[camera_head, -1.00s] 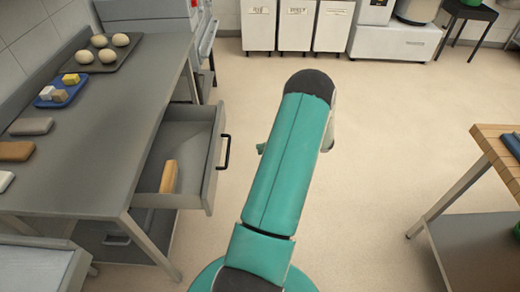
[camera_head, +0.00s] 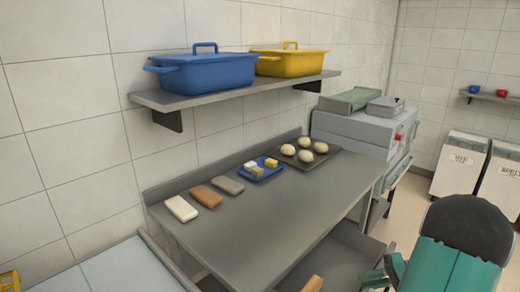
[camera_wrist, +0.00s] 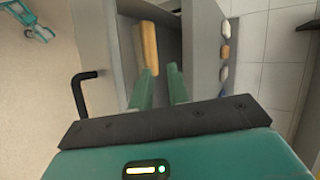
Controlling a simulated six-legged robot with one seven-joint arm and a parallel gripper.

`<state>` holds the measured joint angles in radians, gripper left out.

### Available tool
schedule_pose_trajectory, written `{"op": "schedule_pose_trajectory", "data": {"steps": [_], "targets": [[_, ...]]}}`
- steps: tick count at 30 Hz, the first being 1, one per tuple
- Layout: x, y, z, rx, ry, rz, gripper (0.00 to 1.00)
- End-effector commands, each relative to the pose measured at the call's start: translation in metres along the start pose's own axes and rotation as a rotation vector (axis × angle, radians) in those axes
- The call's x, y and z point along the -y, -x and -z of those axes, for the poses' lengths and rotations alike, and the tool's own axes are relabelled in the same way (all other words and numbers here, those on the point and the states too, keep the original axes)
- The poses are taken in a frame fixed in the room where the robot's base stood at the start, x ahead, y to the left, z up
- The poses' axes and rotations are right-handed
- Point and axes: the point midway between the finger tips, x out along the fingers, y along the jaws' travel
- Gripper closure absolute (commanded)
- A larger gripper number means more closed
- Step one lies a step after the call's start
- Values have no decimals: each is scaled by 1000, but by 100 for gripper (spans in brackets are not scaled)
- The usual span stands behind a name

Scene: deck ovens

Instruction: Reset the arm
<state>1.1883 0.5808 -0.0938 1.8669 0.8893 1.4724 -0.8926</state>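My arm (camera_head: 456,250), teal with a dark rounded joint, fills the lower right of the head view. My gripper (camera_wrist: 160,70) shows in the wrist view with its two green fingers apart and nothing between them. A green part of it peeks out beside the arm in the head view (camera_head: 372,276). Ahead of the fingers in the wrist view is an open grey drawer (camera_wrist: 95,40) with a black handle. A tan wooden block (camera_wrist: 149,45) lies in it, near the left finger; I cannot tell the gap. The block's end also shows in the head view (camera_head: 313,284).
The grey counter (camera_head: 300,215) bears a dark tray (camera_head: 325,157) of dough balls, a blue tray (camera_head: 272,176) with small cubes, and three flat bars (camera_head: 205,196). A blue bin (camera_head: 205,75) and a yellow bin (camera_head: 290,63) stand on the wall shelf (camera_head: 235,88).

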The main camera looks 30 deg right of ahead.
Motion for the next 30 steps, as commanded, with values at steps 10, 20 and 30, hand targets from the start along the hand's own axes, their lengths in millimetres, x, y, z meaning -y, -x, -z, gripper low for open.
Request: {"op": "schedule_pose_trajectory", "data": {"steps": [10,20,30], "targets": [[131,-77,-69,194,182,-361,83],[206,-119,-159,204,439,-645,83],[248,-133,-248,66,771,-792,83]]}}
